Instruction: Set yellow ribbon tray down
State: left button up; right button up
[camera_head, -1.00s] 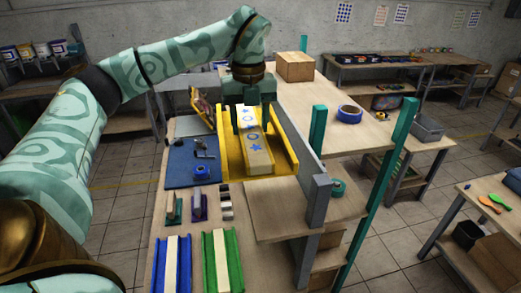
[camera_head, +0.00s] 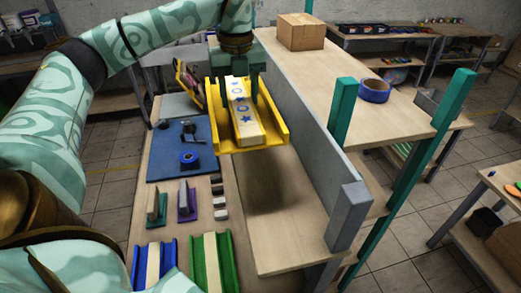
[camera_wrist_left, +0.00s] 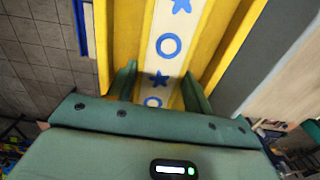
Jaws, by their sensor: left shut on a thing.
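The yellow ribbon tray (camera_head: 272,136) is a channel with raised side walls. A cream strip (camera_head: 241,112) with blue stars and rings lies along its middle. My left gripper (camera_head: 240,92) comes down on the far part of the tray and is shut on it. In the left wrist view the tray (camera_wrist_left: 122,40) runs away between the green fingers, which stand on either side of the cream strip (camera_wrist_left: 172,48). The tray hangs above a wooden board (camera_head: 285,232), with a dark shadow below it. My right gripper is out of view.
A grey panel (camera_head: 310,140) stands close on the tray's right, below a raised shelf with a tape roll (camera_head: 374,90) and a cardboard box (camera_head: 300,32). A blue mat (camera_head: 178,145), small blocks and blue and green trays (camera_head: 227,260) lie left. The board's near part is clear.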

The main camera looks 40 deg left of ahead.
aim_at(266, 128)
pick_arm(q)
jog(key=shift+w+f, duration=0.1)
jog(key=shift+f, duration=0.4)
jog(key=shift+d+f, duration=0.25)
jog(key=s+d+f, duration=0.1)
jog(key=d, duration=0.2)
jog(key=s+d+f, duration=0.1)
jog(key=d, duration=0.2)
jog(key=s+d+f+p, duration=0.1)
jog(key=d+f, duration=0.1)
jog(key=shift+d+f, duration=0.1)
jog(key=shift+d, duration=0.3)
jog(key=d+f, duration=0.1)
jog(key=f, duration=0.1)
jog(key=d+f, duration=0.1)
jog(key=shift+s+d+f+p, duration=0.3)
jog(key=shift+f+p, duration=0.05)
jog(key=shift+f, duration=0.05)
jog(key=shift+d+f, duration=0.15)
jog(key=shift+f, duration=0.15)
jog(key=f, duration=0.1)
jog(key=f+p, duration=0.1)
jog(key=d+f+p, duration=0.1)
jog(key=shift+s, duration=0.3)
jog(key=shift+a+f, duration=0.1)
jog(key=shift+f, duration=0.25)
jog(key=shift+w, duration=0.1)
jog(key=shift+a+f, duration=0.1)
jog(key=shift+f, duration=0.05)
